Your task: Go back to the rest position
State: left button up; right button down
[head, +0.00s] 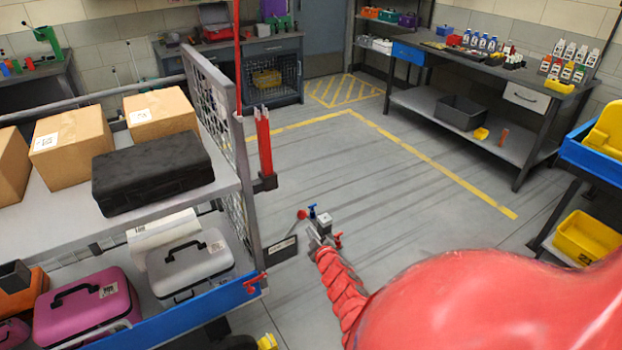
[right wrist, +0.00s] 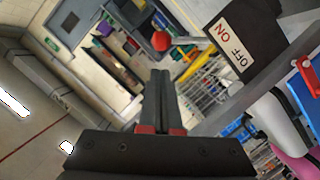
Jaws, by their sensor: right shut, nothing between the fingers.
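My right gripper (head: 319,232) is over the aisle floor at the end of my red arm, just right of the shelf rack in the head view. In the right wrist view its dark fingers (right wrist: 160,100) are together with nothing between them. A lever with a red ball knob (head: 301,214) stands close to the gripper; the knob (right wrist: 160,41) also shows beyond the fingertips in the right wrist view, apart from them. The dark ON/OFF panel (right wrist: 238,45) is to the right of the knob there. My left gripper is not in view.
The shelf rack (head: 236,180) on the left holds boxes, a black case (head: 153,172) and toolboxes. A workbench (head: 470,140) stands at the back right. A blue-edged cart (head: 590,165) is at the right edge. The floor between is clear, with yellow lines.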

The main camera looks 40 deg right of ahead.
dwell(0.4)
jog(key=shift+s+a, duration=0.1)
